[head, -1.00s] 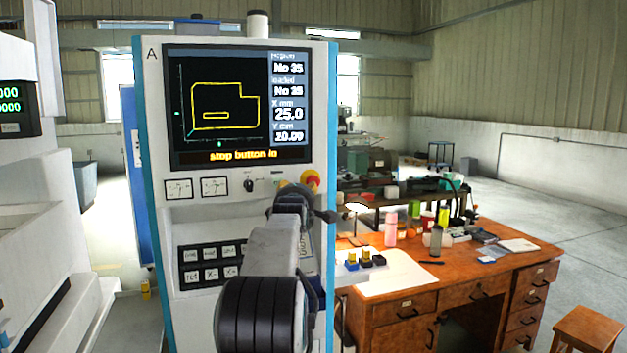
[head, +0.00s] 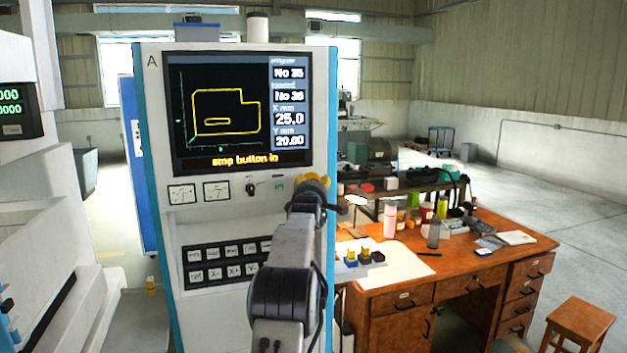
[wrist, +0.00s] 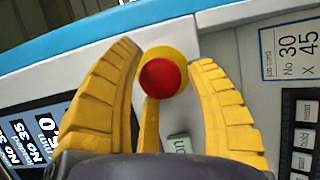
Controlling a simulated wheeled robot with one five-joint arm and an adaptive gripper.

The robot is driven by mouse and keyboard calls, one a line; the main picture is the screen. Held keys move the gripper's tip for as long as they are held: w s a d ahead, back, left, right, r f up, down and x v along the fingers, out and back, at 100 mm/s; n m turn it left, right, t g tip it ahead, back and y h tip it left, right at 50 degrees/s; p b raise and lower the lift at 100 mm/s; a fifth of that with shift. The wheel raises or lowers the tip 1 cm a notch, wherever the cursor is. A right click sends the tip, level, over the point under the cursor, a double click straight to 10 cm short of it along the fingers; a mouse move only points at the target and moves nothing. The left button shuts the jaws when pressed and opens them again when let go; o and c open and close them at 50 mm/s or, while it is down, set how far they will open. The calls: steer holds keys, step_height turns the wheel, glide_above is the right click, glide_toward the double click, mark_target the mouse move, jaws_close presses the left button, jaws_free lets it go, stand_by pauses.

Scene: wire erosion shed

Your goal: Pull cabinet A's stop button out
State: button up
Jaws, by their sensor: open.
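Cabinet A (head: 155,120) is a white panel with blue edges and the letter A at its top left. Its screen (head: 220,105) reads "stop button in". The stop button (wrist: 162,77) is a red cap on a yellow base, seen in the wrist view between the fingers. In the head view only some yellow of the button's area shows behind my arm; the red cap is hidden there.
Below the screen are two gauges, a black knob (head: 251,189) and a black keypad (head: 225,263). A card (wrist: 290,50) is fixed beside the button. A wooden desk (head: 480,290) with bottles and blocks stands to the right, with a stool (head: 580,322) before it.

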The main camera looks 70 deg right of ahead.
steer(key=shift+w+d, duration=0.1)
steer(key=shift+d, duration=0.3)
steer(key=shift+o, duration=0.3)
